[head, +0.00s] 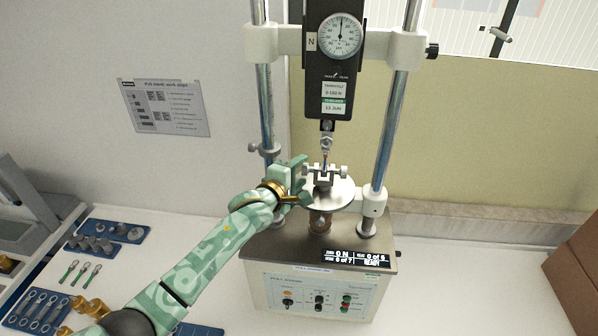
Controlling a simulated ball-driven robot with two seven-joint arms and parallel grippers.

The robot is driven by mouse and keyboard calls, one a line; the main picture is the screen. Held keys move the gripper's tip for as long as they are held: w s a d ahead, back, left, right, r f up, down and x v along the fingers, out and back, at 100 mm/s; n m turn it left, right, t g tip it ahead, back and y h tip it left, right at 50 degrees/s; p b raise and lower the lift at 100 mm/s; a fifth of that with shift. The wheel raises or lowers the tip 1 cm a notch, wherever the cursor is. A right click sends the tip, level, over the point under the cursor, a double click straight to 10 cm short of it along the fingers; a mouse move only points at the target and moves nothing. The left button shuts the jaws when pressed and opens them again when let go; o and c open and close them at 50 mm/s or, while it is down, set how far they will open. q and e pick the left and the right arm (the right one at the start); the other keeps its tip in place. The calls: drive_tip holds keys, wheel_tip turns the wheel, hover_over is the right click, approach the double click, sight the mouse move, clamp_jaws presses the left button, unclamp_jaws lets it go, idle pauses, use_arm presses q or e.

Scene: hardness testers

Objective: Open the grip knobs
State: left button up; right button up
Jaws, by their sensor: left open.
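The hardness tester (320,262) stands on the white bench, with a dial gauge (340,36) on its upper crosshead. Below the gauge, a small grip (323,181) sits on the round metal plate (336,195). A grip knob (343,170) sticks out on the grip's right side; the left knob is partly hidden by my gripper. A thin piece hangs from the gauge's hook (326,145) down to the grip. My left gripper (303,182) is open beside the grip's left side. I cannot tell whether it touches the left knob. My right gripper is out of view.
Two chrome columns (391,130) flank the grip. Blue trays with metal parts (104,237) and wrenches (38,308) lie on the left of the bench. A brown box (578,275) stands at the right edge. The bench right of the tester is clear.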

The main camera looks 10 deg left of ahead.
use_arm(q)
drive_tip(key=c, duration=1)
drive_tip(key=f+m+t+h+b, duration=0.1)
drive_tip(key=t+b, duration=0.1)
drive_tip(key=b, duration=0.3)
drive_tip(key=m+t+b, duration=0.1)
drive_tip(key=t+b, duration=0.1)
drive_tip(key=b, duration=0.3)
drive_tip(key=shift+f+h, duration=0.4)
drive_tip(key=shift+r+t+b, duration=0.15)
drive_tip(key=shift+t+b, duration=0.25)
drive_tip(key=shift+b, duration=0.15)
drive_tip(key=shift+r, duration=0.15)
drive_tip(key=o, duration=1)
drive_tip(key=shift+f, duration=0.2)
